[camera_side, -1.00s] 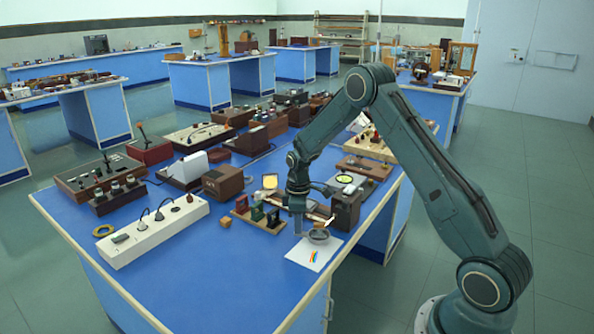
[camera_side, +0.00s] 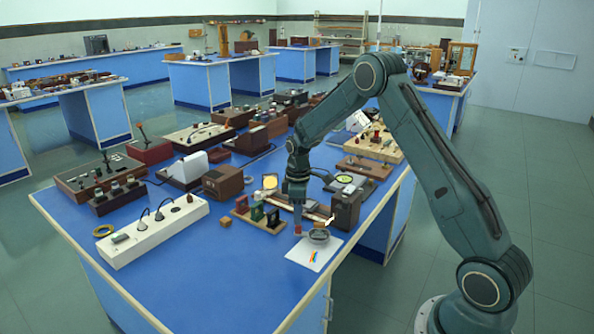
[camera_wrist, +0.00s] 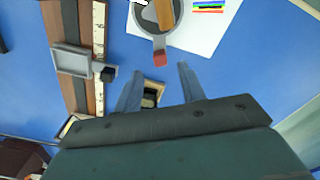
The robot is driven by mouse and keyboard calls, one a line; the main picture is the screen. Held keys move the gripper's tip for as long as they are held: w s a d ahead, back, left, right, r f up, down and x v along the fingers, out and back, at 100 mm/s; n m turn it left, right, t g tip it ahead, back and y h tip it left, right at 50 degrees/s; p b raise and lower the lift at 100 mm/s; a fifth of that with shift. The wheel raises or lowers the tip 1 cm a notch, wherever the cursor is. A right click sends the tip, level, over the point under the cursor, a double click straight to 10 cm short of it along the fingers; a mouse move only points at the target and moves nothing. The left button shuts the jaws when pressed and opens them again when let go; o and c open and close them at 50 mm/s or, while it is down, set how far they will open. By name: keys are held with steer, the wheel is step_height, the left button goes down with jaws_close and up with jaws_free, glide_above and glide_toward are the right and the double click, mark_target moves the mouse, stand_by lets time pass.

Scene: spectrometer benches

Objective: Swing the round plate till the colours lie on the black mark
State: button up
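The round plate (camera_side: 319,236) is a small grey disc at the near corner of the bench; the wrist view shows it (camera_wrist: 174,30) at the top, with a wooden bar across it. A short arm with a red tip (camera_wrist: 159,58) sticks out from it towards my gripper. My gripper (camera_wrist: 160,70) is open, its two fingers apart just short of the red tip, holding nothing. In the side view my gripper (camera_side: 298,224) is beside the plate. White paper (camera_side: 302,254) carries slanted colour stripes (camera_side: 313,257), also in the wrist view (camera_wrist: 208,6).
A rail with upright framed pieces (camera_side: 257,213) stands left of my gripper, and a dark brown box (camera_side: 346,210) stands close on the right. A white socket strip (camera_side: 153,232) lies further left. The blue bench front is mostly clear.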

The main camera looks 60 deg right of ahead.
step_height(320, 180, up, 10)
stand_by(0.5)
steer(key=s+a+r+m+t, duration=0.3)
steer(key=s+a+r, duration=0.85)
steer(key=r, duration=0.25)
steer(key=s+a+m+t, duration=0.1)
steer(key=s+a, duration=0.2)
steer(key=s, duration=0.6)
steer(key=s+a+m+t, duration=0.1)
steer(key=s+a+m, duration=0.1)
steer(key=s, duration=0.7)
steer(key=shift+a+r+t, duration=0.15)
steer(key=shift+a+t, duration=0.15)
steer(key=shift+a, duration=0.15)
